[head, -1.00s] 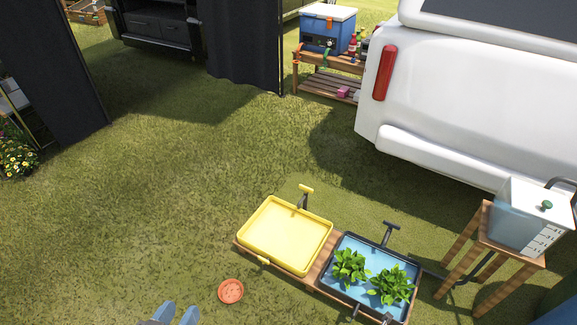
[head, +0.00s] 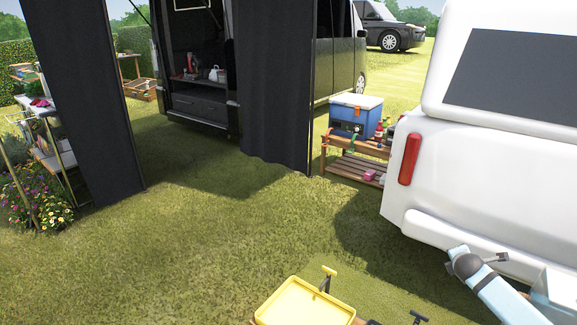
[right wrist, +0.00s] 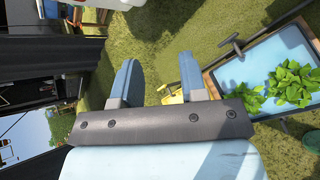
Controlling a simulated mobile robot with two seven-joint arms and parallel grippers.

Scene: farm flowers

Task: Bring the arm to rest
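My right arm (head: 505,298) shows at the lower right of the head view, a light-blue link with a dark end, in front of the white vehicle. In the right wrist view my right gripper (right wrist: 160,74) has its two blue fingers spread apart. It is open, with nothing between the fingers but the scene behind. My left gripper is not in the head view.
The yellow tray (head: 300,305) is cut off at the bottom of the head view. The blue tray (right wrist: 258,67) with leafy plants shows at right in the wrist view. A white vehicle (head: 425,190) stands at right. Open grass lies at left and centre.

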